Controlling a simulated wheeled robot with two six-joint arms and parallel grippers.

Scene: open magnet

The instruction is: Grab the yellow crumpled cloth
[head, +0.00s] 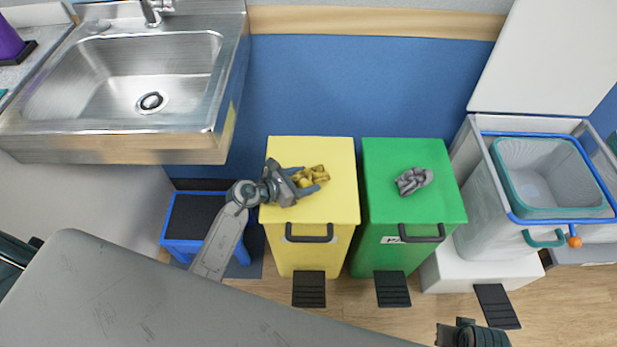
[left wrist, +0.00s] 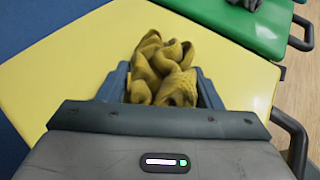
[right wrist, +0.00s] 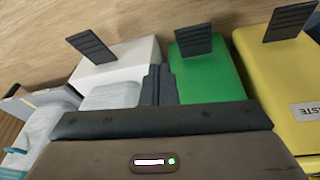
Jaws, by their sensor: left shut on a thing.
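The yellow crumpled cloth (head: 312,176) is on or just above the yellow lid of the yellow bin (head: 338,215). My left gripper (head: 306,178) is shut on the cloth, with one finger on each side of it. In the left wrist view the cloth (left wrist: 162,72) sits between the two blue-grey fingers (left wrist: 160,85) and bulges out past them. I cannot tell whether the cloth still touches the lid. My right gripper (right wrist: 158,84) is far from the cloth, facing the bins' lower fronts and pedals. Its fingers look close together with nothing between them.
A green bin (head: 410,205) with a grey crumpled cloth (head: 413,181) on its lid stands right of the yellow bin. A white bin with its lid (head: 548,55) up stands farther right. A sink (head: 150,80) is at upper left, above a blue stool (head: 180,240).

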